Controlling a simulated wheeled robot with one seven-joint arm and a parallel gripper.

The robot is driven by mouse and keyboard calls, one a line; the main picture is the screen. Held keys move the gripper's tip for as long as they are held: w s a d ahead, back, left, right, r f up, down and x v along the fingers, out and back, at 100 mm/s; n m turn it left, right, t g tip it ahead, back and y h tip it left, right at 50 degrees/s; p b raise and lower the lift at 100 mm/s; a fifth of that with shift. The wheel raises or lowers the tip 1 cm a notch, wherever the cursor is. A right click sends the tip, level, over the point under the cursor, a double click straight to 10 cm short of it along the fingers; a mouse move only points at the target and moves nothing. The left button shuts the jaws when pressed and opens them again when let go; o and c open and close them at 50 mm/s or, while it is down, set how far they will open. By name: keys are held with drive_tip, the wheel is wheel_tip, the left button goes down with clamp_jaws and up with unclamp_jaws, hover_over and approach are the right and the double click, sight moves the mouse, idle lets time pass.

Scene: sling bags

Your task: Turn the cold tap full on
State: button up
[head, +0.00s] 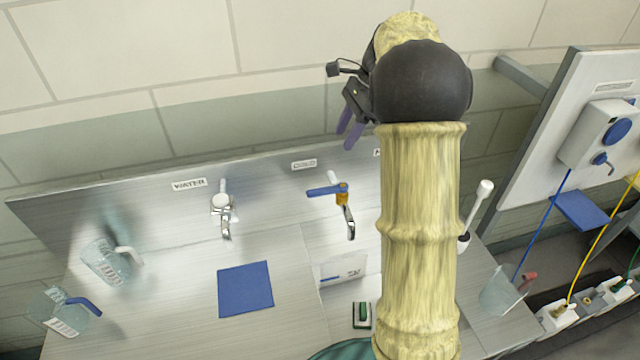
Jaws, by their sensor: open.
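The cold tap (342,193) stands at the middle of the steel back panel, under a small label (304,163) that seems to read COLD. It has a brass-coloured body, a chrome spout pointing down and a blue lever (322,190) sticking out to the left. My gripper (350,136) is above the tap, near the panel's top edge, and apart from the lever. Its purple fingers point down and look empty and open. My arm hides the area just right of the tap.
Another chrome tap (223,208) stands left, under a WATER label (189,184). A blue cloth (245,289) lies on the steel counter. Two clear jugs (106,260) (65,311) stand at left. A white-handled brush (478,209) and clear jug (502,292) are at right. A green-and-white block (361,315) lies below the tap.

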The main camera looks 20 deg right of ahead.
sight(317, 190)
drive_tip(key=p+x, duration=0.2)
drive_tip(key=x, duration=1.4)
drive_tip(key=shift+a+f+p, duration=0.1)
drive_tip(key=shift+p, duration=0.3)
clamp_jaws()
